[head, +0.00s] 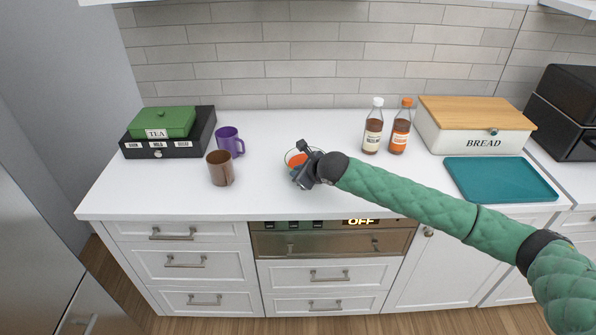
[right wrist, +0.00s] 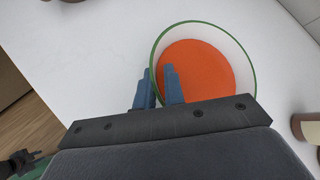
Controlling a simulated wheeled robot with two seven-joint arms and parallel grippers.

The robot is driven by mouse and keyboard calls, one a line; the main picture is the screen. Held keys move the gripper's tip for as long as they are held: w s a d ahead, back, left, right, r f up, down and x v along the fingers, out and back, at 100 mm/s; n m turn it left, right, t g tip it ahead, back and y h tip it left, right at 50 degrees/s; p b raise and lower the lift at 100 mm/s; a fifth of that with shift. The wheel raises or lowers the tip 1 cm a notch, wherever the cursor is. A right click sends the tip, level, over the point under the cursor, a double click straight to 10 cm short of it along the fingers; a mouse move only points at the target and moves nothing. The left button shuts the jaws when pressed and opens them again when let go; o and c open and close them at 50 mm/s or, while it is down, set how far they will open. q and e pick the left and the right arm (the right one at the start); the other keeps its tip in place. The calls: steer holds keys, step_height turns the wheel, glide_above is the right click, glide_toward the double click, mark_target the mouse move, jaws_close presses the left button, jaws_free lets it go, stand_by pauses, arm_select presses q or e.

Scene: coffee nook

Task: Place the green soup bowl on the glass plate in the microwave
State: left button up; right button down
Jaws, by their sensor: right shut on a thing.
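The green soup bowl (right wrist: 245,60) is white inside with a green rim and holds orange soup. In the head view the bowl (head: 289,154) is on or just above the white counter, partly hidden by my right gripper (head: 300,169). In the right wrist view my right gripper (right wrist: 159,88) is shut on the bowl's near-left rim, one blue finger inside and one outside. The bowl looks level. A dark part with a green sleeve at the lower left, seemingly my left gripper (right wrist: 20,163), is too small to read. No glass plate or clear microwave interior shows.
A brown mug (head: 220,170) and purple mug (head: 229,142) stand left of the bowl, near a tea box (head: 165,127). Two bottles (head: 373,128), a bread box (head: 470,135), a teal tray (head: 500,180) and a black appliance (head: 565,110) are to the right.

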steer(key=c, duration=1.5)
jaws_free()
